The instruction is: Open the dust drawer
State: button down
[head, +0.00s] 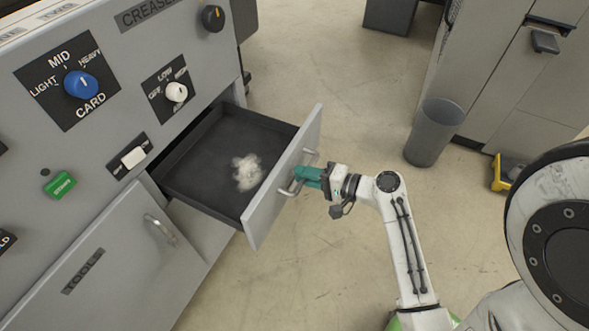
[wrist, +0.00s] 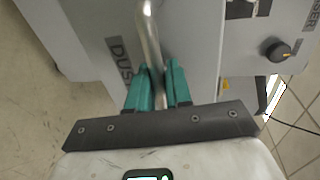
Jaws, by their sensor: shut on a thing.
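The dust drawer (head: 284,183) is pulled well out of the grey machine in the head view, and its dark inside shows. A clump of pale dust (head: 247,172) lies in it near the front. My gripper (head: 299,175) is at the outer face of the drawer, with its teal fingers shut on the drawer's metal handle (head: 291,185). In the wrist view the handle bar (wrist: 149,40) runs between the two teal fingers (wrist: 160,88). The drawer's label (wrist: 121,60) shows partly beside it, and the fingers hide part of the bar.
The machine front holds a blue knob (head: 81,84), a white knob (head: 177,92) and a green button (head: 60,185). A tool door (head: 120,262) is below. A grey bin (head: 434,132) and a yellow object (head: 503,172) stand right. Open floor lies between.

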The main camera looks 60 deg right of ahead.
jog(key=shift+s, duration=0.1)
jog(key=c, duration=1.2)
grip_release()
jog(key=shift+s, duration=0.1)
jog(key=v, duration=1)
jog(key=shift+s, duration=0.3)
jog(key=a+f+n+g+p, duration=0.1)
jog(key=a+n+g, duration=0.4)
jog(key=a+f+n+g+p, duration=0.1)
jog(key=a+n+g, duration=0.3)
jog(key=a+n, duration=0.1)
jog(key=a+f+n+g+p, duration=0.1)
jog(key=a+n+g+p, duration=0.1)
jog(key=a+n+g, duration=0.3)
jog(key=shift+a+n+g+h, duration=0.15)
jog(key=shift+a+n+h, duration=0.05)
jog(key=shift+n, duration=0.4)
jog(key=shift+a+n+g+h, duration=0.15)
jog(key=shift+a+n+h, duration=0.1)
jog(key=shift+n, duration=0.35)
